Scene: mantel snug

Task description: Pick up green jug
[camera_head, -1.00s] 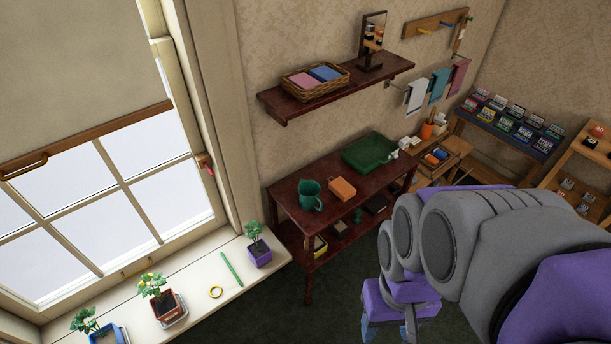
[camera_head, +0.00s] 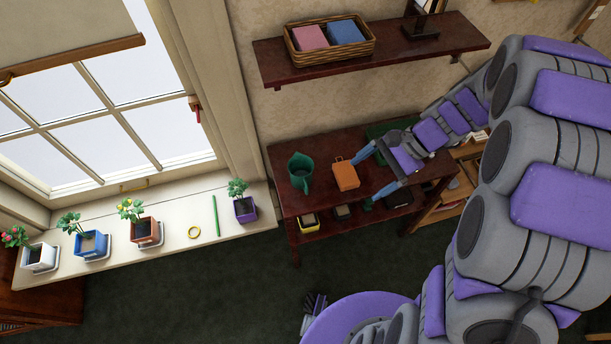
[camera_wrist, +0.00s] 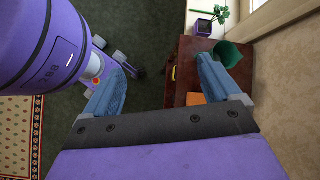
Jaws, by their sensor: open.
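The green jug (camera_head: 300,174) stands upright at the left end of the dark red table (camera_head: 283,200). In the wrist view the jug (camera_wrist: 235,54) is at the upper right, partly hidden behind one finger. My gripper (camera_head: 367,176) is open, with its blue fingers pointing left. It is to the right of the jug and apart from it, with an orange box (camera_head: 345,175) showing between them in the head view. In the wrist view the space between the fingertips (camera_wrist: 162,68) is empty, with the floor and table edge showing beyond.
A dark shelf (camera_head: 460,36) with a wicker basket (camera_head: 372,48) hangs above the table. A green tray (camera_head: 378,130) is partly hidden behind my arm. A purple-potted plant (camera_head: 244,209) and other pots stand on the windowsill (camera_head: 170,230) at left. Open floor lies in front.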

